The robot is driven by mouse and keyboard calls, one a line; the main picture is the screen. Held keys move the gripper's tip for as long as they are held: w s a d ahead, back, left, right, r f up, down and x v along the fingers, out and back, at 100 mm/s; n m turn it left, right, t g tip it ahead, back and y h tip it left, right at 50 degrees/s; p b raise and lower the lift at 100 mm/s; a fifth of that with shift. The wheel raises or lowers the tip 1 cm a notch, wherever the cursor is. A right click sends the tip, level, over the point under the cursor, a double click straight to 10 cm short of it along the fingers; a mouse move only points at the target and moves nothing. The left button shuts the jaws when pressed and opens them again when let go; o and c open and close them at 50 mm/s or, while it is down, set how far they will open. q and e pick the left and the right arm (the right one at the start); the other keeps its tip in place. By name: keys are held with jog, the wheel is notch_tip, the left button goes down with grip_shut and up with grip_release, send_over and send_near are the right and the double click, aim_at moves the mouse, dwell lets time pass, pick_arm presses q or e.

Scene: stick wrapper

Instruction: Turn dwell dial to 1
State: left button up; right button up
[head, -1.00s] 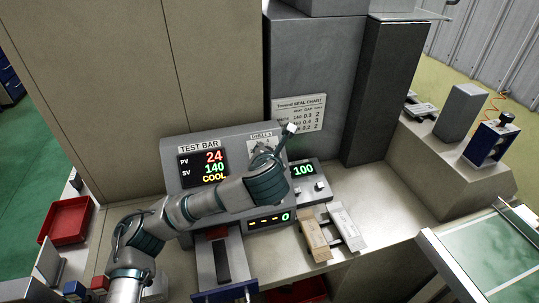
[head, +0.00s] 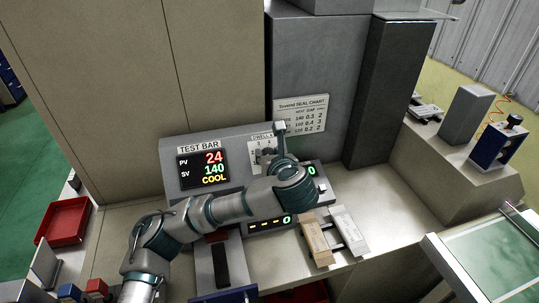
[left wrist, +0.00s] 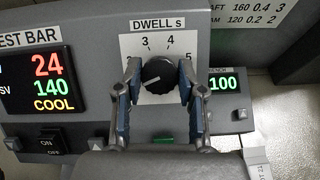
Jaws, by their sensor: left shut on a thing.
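The dwell dial (left wrist: 159,75) is a round black knob on a white plate marked "DWELL s" (left wrist: 157,23) in the left wrist view. The numbers 3, 4 and 5 show around its top and right; the lower left of the scale is partly behind a finger, and I cannot see a 1. A light mark on the knob seems to point down and left. My left gripper (left wrist: 159,92) is shut on the knob, one finger on each side. In the head view my left gripper (head: 268,155) is at the dial plate (head: 256,163), mostly hiding the knob.
The TEST BAR display (head: 203,166) reads 24, 140 and COOL, left of the dial. A display reading 100 (left wrist: 222,83) is right of it. The seal chart (head: 300,116) is on the cabinet behind.

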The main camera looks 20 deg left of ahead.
pick_arm(q)
jog(key=shift+f, duration=0.35)
jog(key=o, duration=1.1)
jog(key=shift+o, duration=0.2)
jog(key=shift+w, duration=0.15)
jog(key=shift+r, duration=0.15)
jog(key=shift+r, duration=0.1)
jog(key=shift+s+d+r, duration=0.5)
jog(key=shift+d+r, duration=0.05)
jog(key=shift+d, duration=0.05)
jog(key=shift+s+d+r, duration=0.15)
jog(key=shift+s, duration=0.6)
jog(key=v, duration=0.8)
jog(key=shift+s+d, duration=0.25)
jog(key=shift+d, duration=0.05)
